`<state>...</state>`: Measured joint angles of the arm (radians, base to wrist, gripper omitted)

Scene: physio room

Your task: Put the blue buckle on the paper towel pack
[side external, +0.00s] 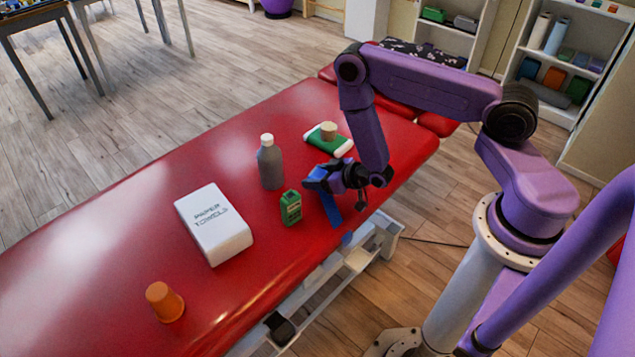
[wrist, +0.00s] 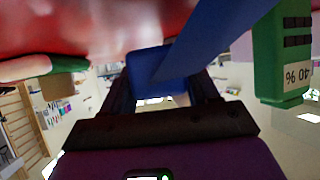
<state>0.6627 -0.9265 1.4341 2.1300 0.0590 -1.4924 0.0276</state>
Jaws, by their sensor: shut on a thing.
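The blue buckle (side external: 318,173) is held in my gripper (side external: 322,182) above the red table, with a blue strap (side external: 331,208) hanging below. In the wrist view the buckle (wrist: 160,70) sits between the two fingers, which are shut on it, and the strap (wrist: 218,38) runs to the upper right. I cannot tell whether the strap's end touches the table. The white paper towel pack (side external: 214,224) lies flat on the table, left of my gripper, its top bare. It does not show in the wrist view.
A green device (side external: 291,208) stands just left of my gripper, between it and the pack. A grey bottle (side external: 270,165) with a white cap stands behind it. A green and white pack (side external: 327,142) bears a tan roll (side external: 328,130). An orange cup (side external: 164,301) stands at the front left.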

